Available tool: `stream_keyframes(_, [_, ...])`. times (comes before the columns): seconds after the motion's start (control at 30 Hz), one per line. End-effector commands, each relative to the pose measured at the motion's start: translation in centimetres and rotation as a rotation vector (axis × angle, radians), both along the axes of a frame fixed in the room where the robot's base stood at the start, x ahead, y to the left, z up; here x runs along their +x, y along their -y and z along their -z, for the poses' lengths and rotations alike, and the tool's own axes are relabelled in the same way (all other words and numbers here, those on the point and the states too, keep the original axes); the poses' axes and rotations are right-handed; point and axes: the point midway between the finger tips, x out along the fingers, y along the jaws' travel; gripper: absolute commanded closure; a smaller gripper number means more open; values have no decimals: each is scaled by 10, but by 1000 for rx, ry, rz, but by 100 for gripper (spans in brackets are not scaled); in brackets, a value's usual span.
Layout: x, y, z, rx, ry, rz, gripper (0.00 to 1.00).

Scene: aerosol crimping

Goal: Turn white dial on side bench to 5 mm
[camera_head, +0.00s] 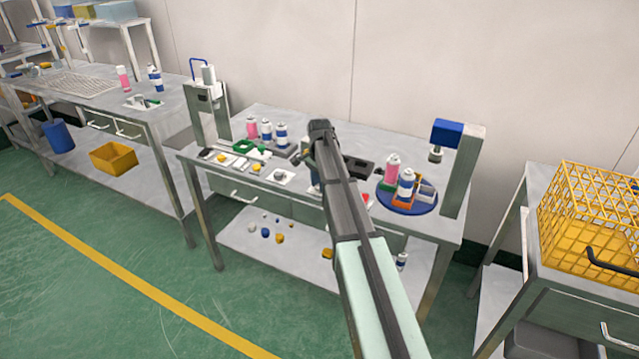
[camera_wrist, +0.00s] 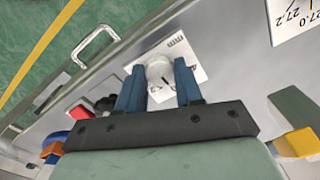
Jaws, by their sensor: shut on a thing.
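The white dial (camera_wrist: 159,71) is a small round knob on a white scale plate (camera_wrist: 188,57) with black marks, near the bench's front edge in the wrist view. The marks are too small to read, and I cannot tell the setting. My gripper's two blue fingers (camera_wrist: 160,86) stand on either side of the dial and are shut on it. In the head view my arm reaches over the middle bench (camera_head: 280,125).
A larger plate marked 27.0 and 27.2 (camera_wrist: 294,18) lies close by. A drawer handle (camera_wrist: 95,46) juts from the bench front. A blue turntable (camera_head: 408,208) with cans stands to the right. Several cans (camera_head: 267,130) and a green part (camera_head: 243,146) lie to the left.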

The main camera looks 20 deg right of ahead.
Motion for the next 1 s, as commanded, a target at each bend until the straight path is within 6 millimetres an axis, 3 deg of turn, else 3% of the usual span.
stream_keyframes(0.57, [0, 0, 0, 0, 0, 33, 95])
stream_keyframes(0.6, [0, 0, 0, 0, 0, 33, 62])
stream_keyframes(0.83, [0, 0, 0, 0, 0, 32, 40])
stream_keyframes(1.0, [0, 0, 0, 0, 0, 32, 39])
